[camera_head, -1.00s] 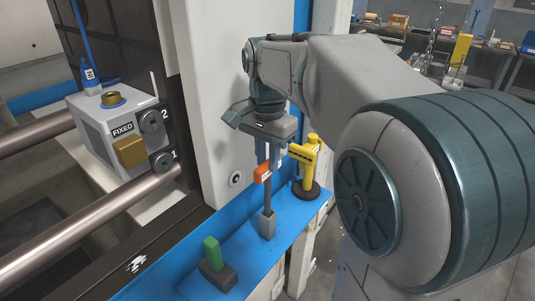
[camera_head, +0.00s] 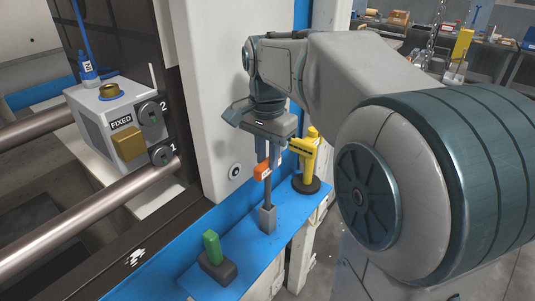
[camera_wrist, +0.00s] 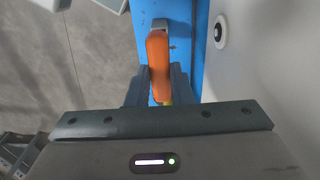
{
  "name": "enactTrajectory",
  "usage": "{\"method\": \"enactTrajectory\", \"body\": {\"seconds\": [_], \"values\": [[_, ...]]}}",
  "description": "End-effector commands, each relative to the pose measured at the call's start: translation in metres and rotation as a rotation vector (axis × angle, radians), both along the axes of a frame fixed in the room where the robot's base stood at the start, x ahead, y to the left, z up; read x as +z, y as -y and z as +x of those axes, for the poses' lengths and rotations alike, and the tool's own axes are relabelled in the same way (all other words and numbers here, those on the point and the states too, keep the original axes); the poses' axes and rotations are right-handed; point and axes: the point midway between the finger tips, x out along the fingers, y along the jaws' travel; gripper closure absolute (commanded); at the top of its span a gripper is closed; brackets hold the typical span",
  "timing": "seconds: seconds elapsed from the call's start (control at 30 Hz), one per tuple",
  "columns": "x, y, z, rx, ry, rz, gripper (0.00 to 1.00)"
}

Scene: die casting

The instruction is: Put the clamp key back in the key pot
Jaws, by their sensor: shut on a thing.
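The clamp key has an orange handle (camera_head: 262,171) and a thin grey shaft (camera_head: 267,193) that hangs upright below it. My gripper (camera_head: 270,155) is shut on the key at its handle; the orange handle also shows between the fingers in the wrist view (camera_wrist: 158,55). A small grey block-shaped pot (camera_head: 267,219), seemingly the key pot, stands on the blue shelf right under the key. The shaft's lower end meets the pot's top and appears to enter it. How deep it sits is hidden.
The blue shelf (camera_head: 240,268) also carries a green-handled piece on a dark base (camera_head: 212,247) at front left and a yellow tool on a dark round base (camera_head: 305,165) to the right. A white machine panel (camera_head: 215,110) rises close behind.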

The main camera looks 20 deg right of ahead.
Motion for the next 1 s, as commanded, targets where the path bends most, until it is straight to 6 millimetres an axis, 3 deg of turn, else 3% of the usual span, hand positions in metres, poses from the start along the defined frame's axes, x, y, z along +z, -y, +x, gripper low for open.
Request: {"method": "enactTrajectory", "body": {"seconds": [0.37,0.4,0.5,0.83,1.0], "values": [[-0.004,0.000,0.000,0.000,0.001,0.000,1.00],[-0.005,0.000,0.000,0.000,0.001,0.000,0.78],[-0.004,0.000,0.000,0.000,0.001,0.000,0.55],[-0.001,0.000,0.000,0.000,0.000,0.000,0.55],[0.022,0.000,0.001,0.000,0.005,0.000,0.55]]}}
